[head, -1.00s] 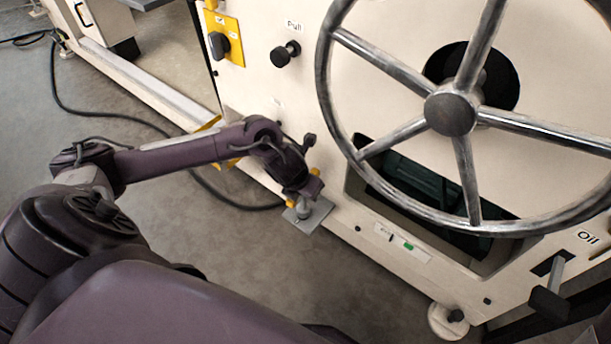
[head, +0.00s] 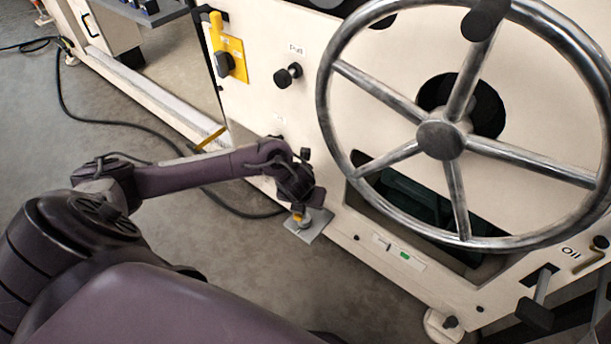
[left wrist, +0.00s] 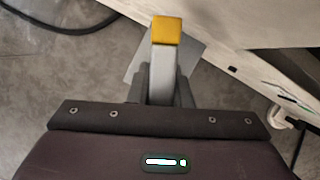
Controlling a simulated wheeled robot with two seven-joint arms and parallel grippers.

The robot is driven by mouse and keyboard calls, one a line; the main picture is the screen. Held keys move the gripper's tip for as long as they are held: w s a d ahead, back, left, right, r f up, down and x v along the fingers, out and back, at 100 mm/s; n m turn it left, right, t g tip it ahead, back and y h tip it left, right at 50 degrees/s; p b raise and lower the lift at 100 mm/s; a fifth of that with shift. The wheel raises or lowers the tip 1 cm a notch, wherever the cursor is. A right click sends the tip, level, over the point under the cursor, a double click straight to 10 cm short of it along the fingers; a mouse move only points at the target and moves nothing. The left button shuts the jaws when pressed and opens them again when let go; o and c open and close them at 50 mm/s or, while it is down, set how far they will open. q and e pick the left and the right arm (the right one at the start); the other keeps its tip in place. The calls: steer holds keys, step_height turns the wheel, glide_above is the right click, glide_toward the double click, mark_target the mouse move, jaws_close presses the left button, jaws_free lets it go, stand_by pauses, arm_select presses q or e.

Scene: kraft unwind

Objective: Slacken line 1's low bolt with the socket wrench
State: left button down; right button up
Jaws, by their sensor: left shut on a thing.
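My left gripper (head: 297,199) is low beside the cream machine's lower left corner, just above a grey floor plate (head: 312,228). In the left wrist view its two dark fingers (left wrist: 162,88) are shut on a silver bar with a yellow end (left wrist: 166,30), which looks like the socket wrench. A yellow part of the wrench (head: 298,218) shows below the gripper in the head view. The low bolt is hidden, and I cannot tell whether the wrench is seated on it. My right gripper is in neither view.
A large metal handwheel (head: 440,140) stands out from the machine front, right of my left arm. A black knob marked Pull (head: 287,76) and a yellow switch plate (head: 234,60) are above. A black cable (head: 120,120) lies on the floor at left.

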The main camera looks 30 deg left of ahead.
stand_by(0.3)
arm_select(q)
steer(key=shift+r+n+y+p, duration=0.3)
steer(key=shift+n+p, duration=0.4)
steer(key=shift+p, duration=0.35)
steer(key=shift+a+f+n+p, duration=0.1)
steer(key=shift+f+n+p, duration=0.05)
steer(key=shift+n+p, duration=0.25)
steer(key=shift+f, duration=0.1)
